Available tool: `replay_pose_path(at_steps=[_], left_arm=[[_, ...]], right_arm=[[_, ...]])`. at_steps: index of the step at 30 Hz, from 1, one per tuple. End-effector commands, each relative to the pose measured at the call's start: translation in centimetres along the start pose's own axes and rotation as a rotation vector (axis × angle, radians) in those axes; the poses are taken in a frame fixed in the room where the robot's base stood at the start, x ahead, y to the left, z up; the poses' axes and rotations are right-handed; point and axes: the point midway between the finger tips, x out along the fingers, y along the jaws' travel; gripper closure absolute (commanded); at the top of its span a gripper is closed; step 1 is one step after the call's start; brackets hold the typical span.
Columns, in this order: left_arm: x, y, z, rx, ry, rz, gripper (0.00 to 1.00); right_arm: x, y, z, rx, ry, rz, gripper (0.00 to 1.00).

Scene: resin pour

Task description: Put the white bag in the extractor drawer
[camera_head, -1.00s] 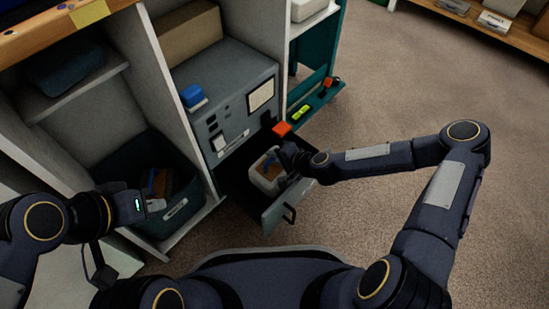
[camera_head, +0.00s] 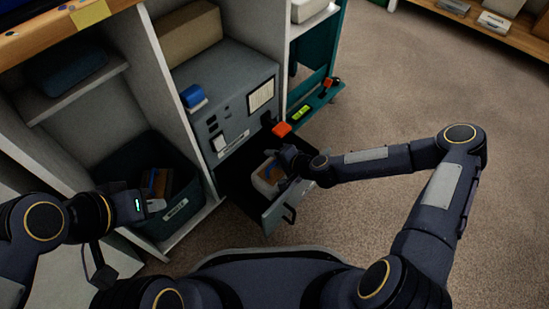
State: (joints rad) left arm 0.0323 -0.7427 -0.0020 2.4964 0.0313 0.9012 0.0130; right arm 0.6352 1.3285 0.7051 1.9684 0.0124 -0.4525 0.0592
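The grey extractor (camera_head: 228,88) stands in the shelf unit, with its drawer (camera_head: 288,206) pulled out at the bottom. The white bag (camera_head: 264,187) is in or just over the open drawer, with brown and blue showing at its top. My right gripper (camera_head: 274,172) is at the bag's right side, inside the drawer's outline. Its fingertips are dark and partly hidden, so I cannot tell whether they are shut on the bag. My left gripper (camera_head: 157,205) is apart from the bag, in front of a dark bin; its finger opening is unclear.
The dark bin (camera_head: 176,213) in the lower left compartment holds brown and blue items. An orange-red piece (camera_head: 281,129) is above the drawer. A teal unit (camera_head: 318,88) stands right. Carpet is clear farther right.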

Motion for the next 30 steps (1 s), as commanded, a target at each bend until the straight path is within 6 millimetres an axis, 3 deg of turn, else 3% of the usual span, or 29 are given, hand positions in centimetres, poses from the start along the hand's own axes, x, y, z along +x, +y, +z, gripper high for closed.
replay_pose_path(at_steps=[8, 21, 30], left_arm=[[-0.1, 0.1, -0.1, 0.0, 0.0, 0.0, 1.0], [-3.2, 1.5, -1.6, 0.0, 0.0, 0.0, 1.0], [-3.7, 1.7, -1.9, 0.0, 0.0, 0.0, 1.0]], right_arm=[[-1.0, -1.1, -0.1, -0.002, 0.003, 0.001, 0.67], [-10.5, -1.2, -0.1, 0.001, 0.003, 0.003, 0.67], [-12.7, -1.0, 0.0, 0.001, 0.001, 0.001, 0.67]])
